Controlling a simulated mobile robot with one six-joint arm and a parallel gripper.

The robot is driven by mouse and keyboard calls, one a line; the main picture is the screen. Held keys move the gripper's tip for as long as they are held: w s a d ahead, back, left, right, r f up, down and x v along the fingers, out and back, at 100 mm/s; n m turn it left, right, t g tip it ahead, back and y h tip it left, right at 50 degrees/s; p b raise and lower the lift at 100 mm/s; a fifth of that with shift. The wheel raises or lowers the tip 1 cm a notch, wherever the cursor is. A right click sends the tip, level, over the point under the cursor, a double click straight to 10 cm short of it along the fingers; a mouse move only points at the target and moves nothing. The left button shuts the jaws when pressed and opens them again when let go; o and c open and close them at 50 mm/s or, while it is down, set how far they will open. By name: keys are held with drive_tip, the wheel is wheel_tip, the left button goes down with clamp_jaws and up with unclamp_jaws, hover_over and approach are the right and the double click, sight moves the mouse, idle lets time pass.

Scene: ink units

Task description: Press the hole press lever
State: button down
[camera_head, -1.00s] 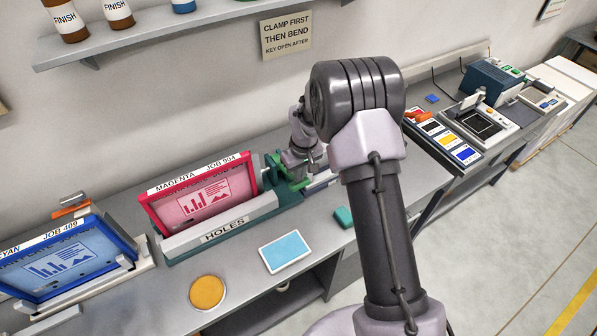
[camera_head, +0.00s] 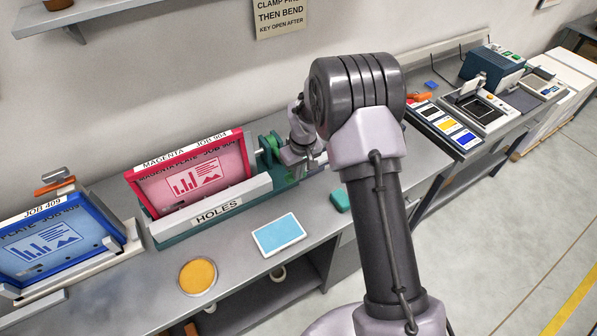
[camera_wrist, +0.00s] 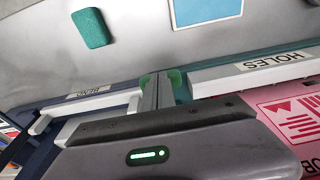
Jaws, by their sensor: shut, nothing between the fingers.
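The hole press (camera_head: 215,213) is a long green and pale grey unit labelled HOLES, with a magenta plate (camera_head: 195,178) standing in it. Green rounded parts (camera_head: 269,148) rise at its right end beside my wrist. I cannot tell for sure which of them is the lever. My gripper (camera_head: 303,160) is low at that end, partly hidden by my arm. In the wrist view my gripper (camera_wrist: 157,93) shows two grey fingers together, with green pieces (camera_wrist: 146,80) of the press right at their tips. Whether they touch is unclear.
A blue plate (camera_head: 45,245) in a stand is at left. A yellow round lid (camera_head: 197,276), a light-blue card (camera_head: 278,235) and a green block (camera_head: 340,201) lie on the bench front. A unit labelled BEND (camera_wrist: 88,91) adjoins the press. A wall sign (camera_head: 278,15) hangs behind.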

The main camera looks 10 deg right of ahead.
drive_tip(key=s+d+r+p, duration=0.1)
drive_tip(key=s+r, duration=0.3)
drive_tip(key=r, duration=0.8)
drive_tip(key=shift+s+d+r+p, duration=0.2)
drive_tip(key=shift+r+p, duration=0.1)
drive_tip(key=s+a+f+m+t+b, duration=0.1)
drive_tip(key=s+m+b, duration=0.1)
drive_tip(key=s+b, duration=0.5)
drive_tip(key=s+a+f+m+t+y+b, duration=0.1)
drive_tip(key=s+m+b, duration=0.2)
drive_tip(key=s+b, duration=0.5)
drive_tip(key=s+a+f+m+t+b, duration=0.2)
drive_tip(key=s+b, duration=0.5)
drive_tip(key=s, duration=0.6)
drive_tip(key=shift+s+m+b, duration=0.15)
drive_tip(key=shift+m+b, duration=0.2)
drive_tip(key=shift+m, duration=0.15)
